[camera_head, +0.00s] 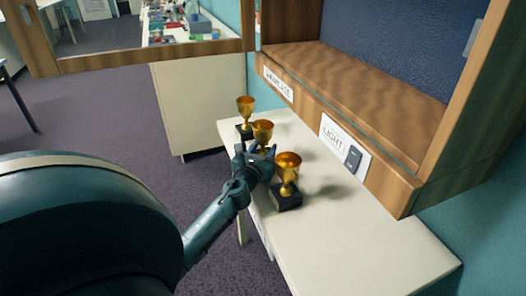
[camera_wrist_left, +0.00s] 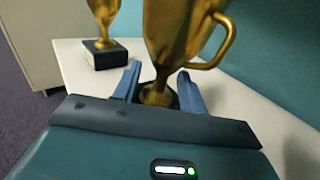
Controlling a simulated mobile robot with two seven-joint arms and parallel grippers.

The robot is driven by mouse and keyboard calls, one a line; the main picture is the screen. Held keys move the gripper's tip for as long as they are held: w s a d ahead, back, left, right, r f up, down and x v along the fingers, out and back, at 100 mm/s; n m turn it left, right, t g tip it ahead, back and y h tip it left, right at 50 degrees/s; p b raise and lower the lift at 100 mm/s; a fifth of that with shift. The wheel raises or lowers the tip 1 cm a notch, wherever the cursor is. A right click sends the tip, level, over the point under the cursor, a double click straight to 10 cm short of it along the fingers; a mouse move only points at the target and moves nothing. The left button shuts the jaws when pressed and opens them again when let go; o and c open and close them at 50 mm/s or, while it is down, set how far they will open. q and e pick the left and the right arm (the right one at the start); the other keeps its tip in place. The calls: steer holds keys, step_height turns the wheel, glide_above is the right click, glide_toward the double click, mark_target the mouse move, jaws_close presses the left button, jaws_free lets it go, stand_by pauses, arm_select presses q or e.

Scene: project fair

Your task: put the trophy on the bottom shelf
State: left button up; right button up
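Three gold trophies with dark bases stand on a white table (camera_head: 350,242): a far one (camera_head: 245,108), a middle one (camera_head: 263,130) and a near one (camera_head: 288,165). My left gripper (camera_head: 262,152) is at the middle trophy. In the left wrist view that trophy's gold cup and handle (camera_wrist_left: 180,30) rise in front of me, its lower part between the two fingers (camera_wrist_left: 160,88). The fingers are spread, with gaps beside the stem. Another trophy (camera_wrist_left: 103,48) stands to the left there. The wooden bottom shelf (camera_head: 350,88) of the cabinet is bare where visible. My right gripper is not in view.
The cabinet's framed door (camera_head: 150,55) stands open to the left. The cabinet's front edge, with a LIGHT label and switch (camera_head: 345,146), overhangs the table's back. A white cabinet (camera_head: 200,105) stands beyond the table. The table's near right part is clear.

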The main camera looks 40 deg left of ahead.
arm_select(q)
jaws_close()
steer(key=shift+r, duration=0.15)
stand_by(0.4)
